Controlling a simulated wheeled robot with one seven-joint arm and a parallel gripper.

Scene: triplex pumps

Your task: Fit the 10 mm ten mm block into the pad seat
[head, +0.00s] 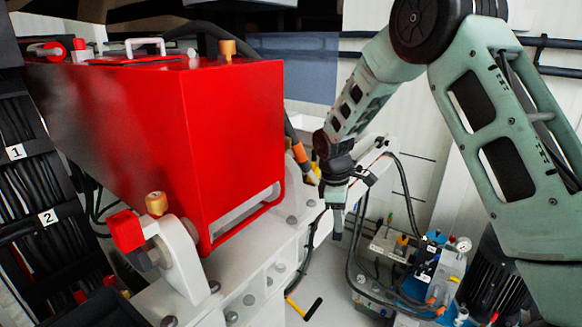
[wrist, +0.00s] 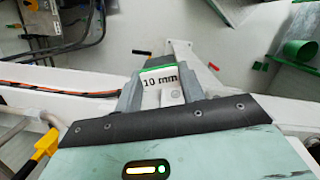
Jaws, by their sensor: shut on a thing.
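The ten mm block (wrist: 160,78) shows in the wrist view as a pale piece with a "10 mm" label and a green edge. It sits between the two grey fingers of my gripper (wrist: 160,88), which is shut on it. In the head view my gripper (head: 338,222) points down beside the white frame, right of the red pump housing. The block is too small or hidden to make out there. I cannot pick out the pad seat for certain in either view.
The red housing (head: 235,140) stands on a white frame (head: 258,268) with several bolts. Cables and hoses hang close to my gripper. A blue hydraulic unit (head: 440,265) stands on the floor at the right. The wrist view shows a green cylinder (wrist: 300,51) at the right.

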